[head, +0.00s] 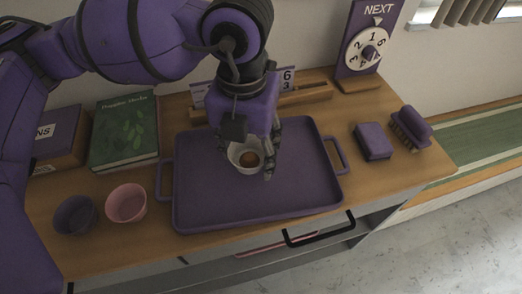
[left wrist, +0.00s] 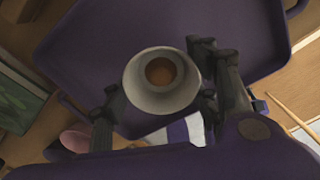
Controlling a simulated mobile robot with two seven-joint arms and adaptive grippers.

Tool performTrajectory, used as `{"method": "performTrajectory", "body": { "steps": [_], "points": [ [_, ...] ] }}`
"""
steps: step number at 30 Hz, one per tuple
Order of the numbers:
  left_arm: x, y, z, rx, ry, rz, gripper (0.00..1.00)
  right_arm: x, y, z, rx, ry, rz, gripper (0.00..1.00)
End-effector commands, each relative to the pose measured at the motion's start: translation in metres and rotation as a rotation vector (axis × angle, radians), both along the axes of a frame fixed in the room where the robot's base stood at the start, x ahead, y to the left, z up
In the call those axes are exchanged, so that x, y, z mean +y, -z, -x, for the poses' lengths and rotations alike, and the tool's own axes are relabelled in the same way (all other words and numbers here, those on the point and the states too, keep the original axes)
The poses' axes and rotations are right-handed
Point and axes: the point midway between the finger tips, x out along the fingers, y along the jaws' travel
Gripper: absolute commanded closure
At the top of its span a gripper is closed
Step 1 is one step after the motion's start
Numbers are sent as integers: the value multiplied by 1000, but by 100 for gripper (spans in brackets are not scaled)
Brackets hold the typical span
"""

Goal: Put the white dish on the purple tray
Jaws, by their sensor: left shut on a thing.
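The white dish (head: 234,156) is a small round bowl with something brown inside, at the back middle of the purple tray (head: 205,205) in the head view. My left gripper (head: 256,165) points down over the tray and is shut on the dish. In the left wrist view the white dish (left wrist: 140,92) sits between the fingers of my left gripper (left wrist: 160,100), with the purple tray (left wrist: 240,30) behind it. I cannot tell whether the dish's base touches the tray. My right gripper is not in view.
A pink bowl (head: 126,203) and a dark purple bowl (head: 75,215) stand left of the tray. A green book (head: 125,132) lies behind them. A purple block (head: 373,141) and a brush (head: 412,127) lie to the right. The rest of the tray is clear.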

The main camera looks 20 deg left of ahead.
Motion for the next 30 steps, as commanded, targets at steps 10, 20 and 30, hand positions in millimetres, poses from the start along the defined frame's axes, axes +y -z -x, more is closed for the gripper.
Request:
{"method": "performTrajectory", "body": {
  "steps": [10,20,30],
  "points": [
    [-2,38,-8,4,0,0,72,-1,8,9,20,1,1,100],
    [-2,43,-9,1,0,0,72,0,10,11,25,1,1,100],
    [-2,46,-9,1,0,0,26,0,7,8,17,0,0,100]
  ]
}}
